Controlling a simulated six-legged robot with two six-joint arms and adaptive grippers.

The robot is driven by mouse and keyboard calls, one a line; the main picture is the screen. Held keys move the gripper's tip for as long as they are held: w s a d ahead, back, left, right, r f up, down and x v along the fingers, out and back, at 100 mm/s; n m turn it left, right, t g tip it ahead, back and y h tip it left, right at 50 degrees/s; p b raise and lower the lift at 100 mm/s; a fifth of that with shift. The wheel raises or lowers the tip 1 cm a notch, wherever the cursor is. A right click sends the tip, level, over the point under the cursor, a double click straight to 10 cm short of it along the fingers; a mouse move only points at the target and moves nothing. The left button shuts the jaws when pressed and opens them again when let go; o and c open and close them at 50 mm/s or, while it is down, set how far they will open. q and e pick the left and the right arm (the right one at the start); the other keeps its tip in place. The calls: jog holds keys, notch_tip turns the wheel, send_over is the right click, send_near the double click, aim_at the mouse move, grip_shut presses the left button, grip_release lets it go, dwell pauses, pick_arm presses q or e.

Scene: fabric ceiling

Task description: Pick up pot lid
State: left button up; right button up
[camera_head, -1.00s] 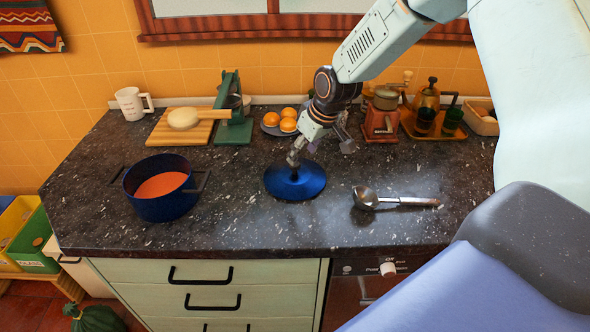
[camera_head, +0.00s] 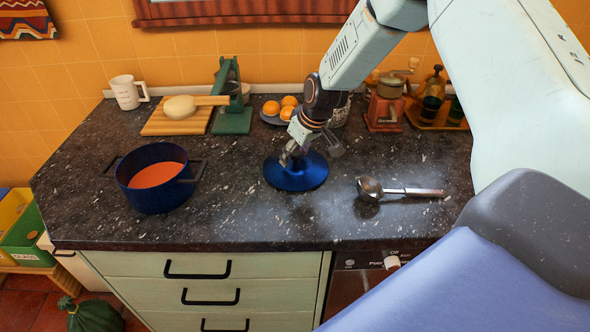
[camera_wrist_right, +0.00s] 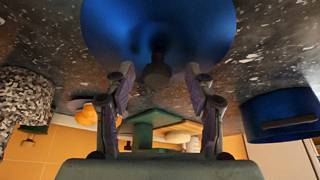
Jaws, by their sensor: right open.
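The blue pot lid (camera_head: 296,176) lies on the dark speckled counter, right of the blue pot (camera_head: 150,195), which holds orange-red contents. My right gripper (camera_head: 292,152) is over the lid's middle. In the right wrist view the lid (camera_wrist_right: 110,30) fills the top, and its dark knob (camera_wrist_right: 157,74) lies between the two open fingers of my right gripper (camera_wrist_right: 160,82). Both fingers look apart from the knob. The pot also shows at the right of that view (camera_wrist_right: 270,112). My left gripper is not in view.
A ladle (camera_head: 400,191) lies right of the lid. Behind are a wooden board (camera_head: 165,122), a green press (camera_head: 233,118), a plate of oranges (camera_head: 272,110) and a red coffee grinder (camera_head: 384,112). The counter (camera_head: 235,220) between pot and lid is clear.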

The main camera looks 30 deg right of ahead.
jog(key=shift+w+f, duration=0.25)
jog(key=shift+f, duration=0.2)
jog(key=shift+s+d, duration=0.1)
jog(key=shift+d, duration=0.1)
jog(key=shift+c, duration=1.3)
jog(key=shift+a, duration=0.25)
jog(key=c, duration=0.5)
jog(key=shift+d, duration=0.15)
grip_shut()
